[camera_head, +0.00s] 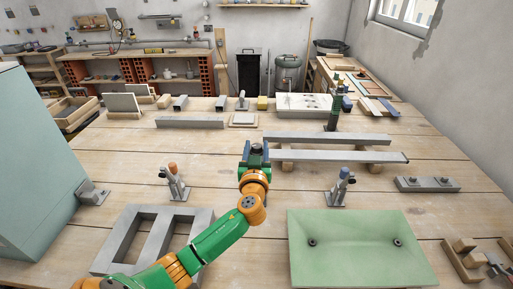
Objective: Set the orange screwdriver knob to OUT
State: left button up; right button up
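The orange knob (173,168) sits on top of a small grey stand (178,188) on the wooden table, left of centre. Any OUT marking is too small to read. My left gripper (257,148) reaches forward over the table from the lower left on its green and orange arm. It is to the right of the orange knob and farther back, well apart from it. Its two dark blue fingers look spread, with a small grey shape between them that I cannot make out. My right gripper is not in view.
A similar stand with a blue knob (344,173) is at right. Grey bars (340,155) lie right of my gripper. A grey frame (125,240) and a green panel (362,265) lie in front. A tall pale green box (30,160) blocks the left edge.

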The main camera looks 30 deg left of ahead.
pick_arm(q)
grip_shut()
jog(key=m+t+h, duration=0.1)
jog(key=m+h, duration=0.1)
jog(key=h, duration=0.1)
jog(key=shift+t, duration=0.3)
jog(key=m+t+h, duration=0.1)
jog(key=m+h, duration=0.3)
jog(key=h, duration=0.2)
jog(key=shift+a+p, duration=0.15)
jog(key=shift+p, duration=0.2)
jog(key=m+h, duration=0.1)
jog(key=h, duration=0.1)
jog(key=shift+m+h, duration=0.4)
jog(key=shift+m+g+h+b, duration=0.4)
jog(key=shift+m+h+b, duration=0.2)
jog(key=shift+m+h, duration=0.5)
jog(key=shift+f+h, duration=0.1)
jog(key=shift+h, duration=0.4)
